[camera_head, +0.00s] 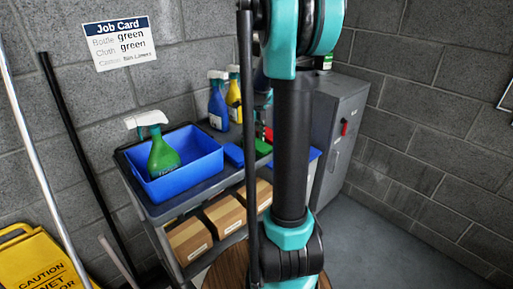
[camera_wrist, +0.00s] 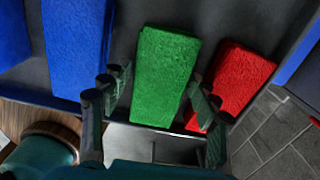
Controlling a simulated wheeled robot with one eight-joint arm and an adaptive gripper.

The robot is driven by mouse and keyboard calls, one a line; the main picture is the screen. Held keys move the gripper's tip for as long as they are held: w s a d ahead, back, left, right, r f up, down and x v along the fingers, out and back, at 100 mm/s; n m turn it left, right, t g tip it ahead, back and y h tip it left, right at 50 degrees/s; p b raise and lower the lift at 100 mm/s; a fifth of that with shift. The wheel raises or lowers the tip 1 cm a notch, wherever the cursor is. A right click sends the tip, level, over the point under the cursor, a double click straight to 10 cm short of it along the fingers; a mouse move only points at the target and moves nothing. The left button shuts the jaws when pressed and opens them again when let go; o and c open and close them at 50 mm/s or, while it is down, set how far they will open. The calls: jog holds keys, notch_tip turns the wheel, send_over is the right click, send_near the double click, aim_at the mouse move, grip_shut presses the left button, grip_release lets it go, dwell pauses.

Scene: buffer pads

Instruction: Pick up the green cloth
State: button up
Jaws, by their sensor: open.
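The green cloth (camera_wrist: 162,72) lies flat on the dark cart top in the wrist view, between a blue cloth (camera_wrist: 76,48) and a red cloth (camera_wrist: 232,86). In the head view only a small part of the green cloth (camera_head: 263,147) shows beside my arm. My gripper (camera_wrist: 160,100) is open, its fingers on either side of the green cloth's near end, the right finger close to the red cloth. Whether the fingers touch any cloth cannot be told. In the head view my gripper is mostly hidden behind my arm.
A blue bin (camera_head: 184,163) holding a green spray bottle (camera_head: 162,158) stands on the cart's left. Blue (camera_head: 217,106) and yellow (camera_head: 234,101) bottles stand at the back. Cardboard boxes (camera_head: 190,240) sit on the lower shelf. A grey cabinet (camera_head: 337,125) stands right. A job card (camera_head: 119,43) reads green for bottle and cloth.

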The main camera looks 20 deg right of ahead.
jog(key=c, duration=0.8)
jog(key=shift+r, duration=0.1)
